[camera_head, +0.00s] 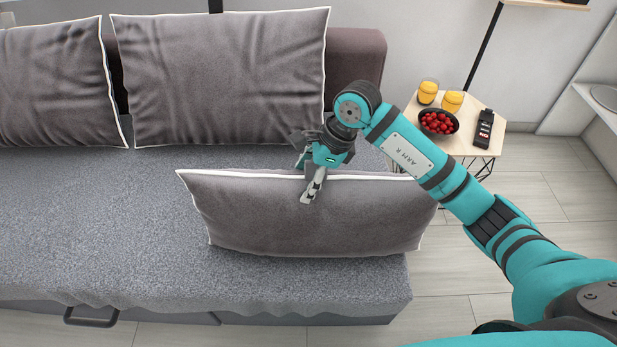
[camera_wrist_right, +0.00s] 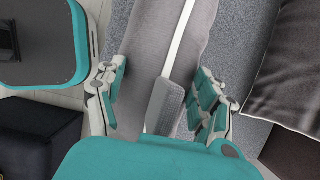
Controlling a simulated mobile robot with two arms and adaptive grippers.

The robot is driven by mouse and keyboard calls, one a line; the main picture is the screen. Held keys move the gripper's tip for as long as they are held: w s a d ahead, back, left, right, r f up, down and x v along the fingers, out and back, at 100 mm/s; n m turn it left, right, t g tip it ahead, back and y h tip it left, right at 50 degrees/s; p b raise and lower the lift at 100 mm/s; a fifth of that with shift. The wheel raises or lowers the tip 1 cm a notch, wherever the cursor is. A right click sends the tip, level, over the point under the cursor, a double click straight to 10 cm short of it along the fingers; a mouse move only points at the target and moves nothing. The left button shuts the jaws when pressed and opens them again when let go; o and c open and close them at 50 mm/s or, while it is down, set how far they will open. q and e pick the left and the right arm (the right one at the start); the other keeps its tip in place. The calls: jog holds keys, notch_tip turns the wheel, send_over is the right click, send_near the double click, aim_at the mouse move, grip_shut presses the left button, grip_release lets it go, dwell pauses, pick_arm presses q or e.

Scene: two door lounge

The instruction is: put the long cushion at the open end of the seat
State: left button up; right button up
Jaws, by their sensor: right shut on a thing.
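The long cushion (camera_head: 310,225) is grey with white piping. It stands on its long edge over the right end of the grey seat (camera_head: 130,225), and its right corner reaches past the seat's right edge. I cannot tell whether its lower edge rests on the seat. My right gripper (camera_head: 312,188) is shut on the middle of its top edge. In the right wrist view the cushion (camera_wrist_right: 168,50) runs between the fingers of the right gripper (camera_wrist_right: 158,104). My left gripper is not in view.
Two large grey cushions (camera_head: 222,80) lean on the backrest (camera_head: 355,62). A small table (camera_head: 470,148) beyond the seat's right end holds two orange drinks (camera_head: 428,92), a bowl of red fruit (camera_head: 437,122) and a dark remote-like object (camera_head: 485,129). The seat's left part is clear.

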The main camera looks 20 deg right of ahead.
jog(key=o, duration=1.3)
jog(key=shift+f, duration=0.1)
jog(key=o, duration=0.4)
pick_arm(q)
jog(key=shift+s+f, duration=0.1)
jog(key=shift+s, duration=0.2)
pick_arm(e)
jog(key=shift+o, duration=0.2)
jog(key=p+v, duration=0.1)
jog(key=v, duration=1)
jog(key=shift+s+d+r, duration=0.1)
jog(key=shift+d+r, duration=0.05)
jog(key=shift+r, duration=0.35)
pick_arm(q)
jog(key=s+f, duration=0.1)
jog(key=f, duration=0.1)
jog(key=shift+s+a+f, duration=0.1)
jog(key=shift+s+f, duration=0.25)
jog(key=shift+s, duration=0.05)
